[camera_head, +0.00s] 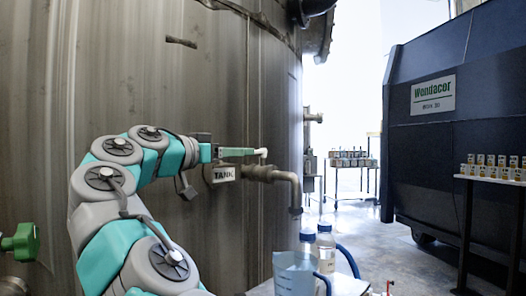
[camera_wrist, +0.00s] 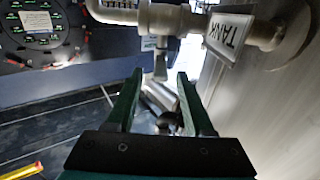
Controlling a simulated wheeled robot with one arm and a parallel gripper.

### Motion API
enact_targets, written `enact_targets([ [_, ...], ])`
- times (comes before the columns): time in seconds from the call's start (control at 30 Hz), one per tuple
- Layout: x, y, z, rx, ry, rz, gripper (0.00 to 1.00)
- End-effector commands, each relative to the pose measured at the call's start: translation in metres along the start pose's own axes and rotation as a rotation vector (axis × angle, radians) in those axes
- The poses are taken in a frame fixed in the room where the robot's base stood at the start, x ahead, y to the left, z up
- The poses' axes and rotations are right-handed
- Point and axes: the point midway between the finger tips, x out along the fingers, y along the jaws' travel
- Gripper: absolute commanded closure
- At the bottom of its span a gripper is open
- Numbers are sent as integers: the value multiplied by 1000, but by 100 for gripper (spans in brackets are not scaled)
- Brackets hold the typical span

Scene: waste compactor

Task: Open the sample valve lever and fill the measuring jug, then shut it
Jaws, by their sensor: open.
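The sample valve lever (camera_head: 262,153) is a small pale handle above the tap pipe (camera_head: 285,176) on the steel tank (camera_head: 150,70). In the wrist view the lever (camera_wrist: 160,62) stands out from the pipe (camera_wrist: 165,17), at the gap between the fingertips. My gripper (camera_head: 250,152) is open, with its tips close to the lever; contact cannot be told. Its two teal fingers show apart in the wrist view (camera_wrist: 159,78). The bluish clear measuring jug (camera_head: 293,275) stands on a surface below the spout, at the bottom edge of the head view. Its contents cannot be told.
A TANK sign (camera_head: 223,174) hangs below my gripper. A green knob (camera_head: 22,242) is at far left. The dark compactor (camera_head: 420,150) stands at right.

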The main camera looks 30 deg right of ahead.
Motion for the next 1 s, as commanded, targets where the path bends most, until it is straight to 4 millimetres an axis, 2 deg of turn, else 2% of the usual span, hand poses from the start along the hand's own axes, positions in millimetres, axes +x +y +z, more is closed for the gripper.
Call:
enact_targets([
  [0.17, 12, 0, 0, 0, 1, 1, 48],
  [0.6, 74, 0, 0, -1, -2, 2, 48],
  [0.9, 78, 0, 0, -1, 1, -1, 48],
  [1.0, 78, 0, 0, -1, 0, 0, 58],
])
